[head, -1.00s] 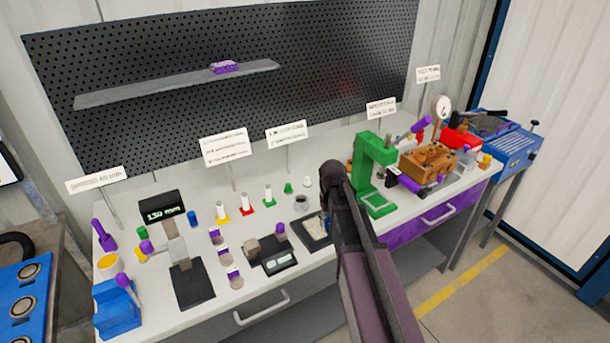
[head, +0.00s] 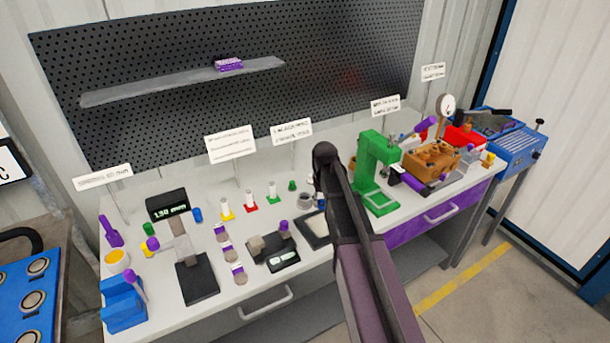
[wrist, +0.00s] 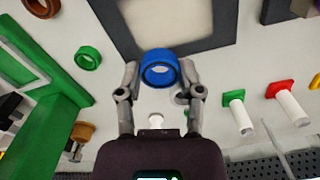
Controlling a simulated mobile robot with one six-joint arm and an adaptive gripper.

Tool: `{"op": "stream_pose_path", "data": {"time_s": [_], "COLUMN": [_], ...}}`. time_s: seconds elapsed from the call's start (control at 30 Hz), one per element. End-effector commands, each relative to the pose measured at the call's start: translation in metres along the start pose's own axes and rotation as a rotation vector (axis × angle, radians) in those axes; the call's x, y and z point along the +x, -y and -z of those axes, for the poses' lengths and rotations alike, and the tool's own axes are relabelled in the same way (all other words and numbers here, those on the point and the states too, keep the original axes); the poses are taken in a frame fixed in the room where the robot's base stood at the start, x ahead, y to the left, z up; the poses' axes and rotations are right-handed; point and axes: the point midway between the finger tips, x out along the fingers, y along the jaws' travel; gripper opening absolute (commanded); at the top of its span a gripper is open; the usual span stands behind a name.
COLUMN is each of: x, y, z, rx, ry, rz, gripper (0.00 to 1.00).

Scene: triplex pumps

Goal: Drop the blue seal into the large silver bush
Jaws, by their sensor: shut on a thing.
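The blue seal (wrist: 160,68) is a short ring held between my gripper's (wrist: 160,75) two fingertips, above the bench in the wrist view. In the head view my arm hides most of the gripper and seal. A grey, open-topped round piece (head: 305,201), apparently the large silver bush, stands on the bench just left of my arm's end in the head view. In the wrist view the seal and right finger cover much of the area beneath, so I cannot clearly make out the bush or tell whether the seal is over it.
A black-framed tray (head: 316,231) lies in front of the bush. The green press (head: 377,170) stands to the right. Red (head: 250,204) and green (head: 272,195) flanged white posts stand to the left. A green ring (wrist: 88,58) shows in the wrist view.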

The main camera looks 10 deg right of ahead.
Motion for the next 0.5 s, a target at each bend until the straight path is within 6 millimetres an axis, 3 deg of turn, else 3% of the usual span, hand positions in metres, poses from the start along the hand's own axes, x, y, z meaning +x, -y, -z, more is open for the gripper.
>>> {"op": "stream_pose_path", "data": {"time_s": [0.03,0.2,0.33,0.5], "x": [-0.009,-0.023,-0.03,-0.033], "y": [0.005,0.02,0.029,0.035], "z": [0.02,0.06,0.082,0.093], "rx": [-0.003,-0.002,-0.001,0.001], "ry": [0.0,0.001,0.001,0.001], "rz": [0.0,0.0,0.0,0.0], "gripper": [0.29,0.29,0.29,0.29]}}
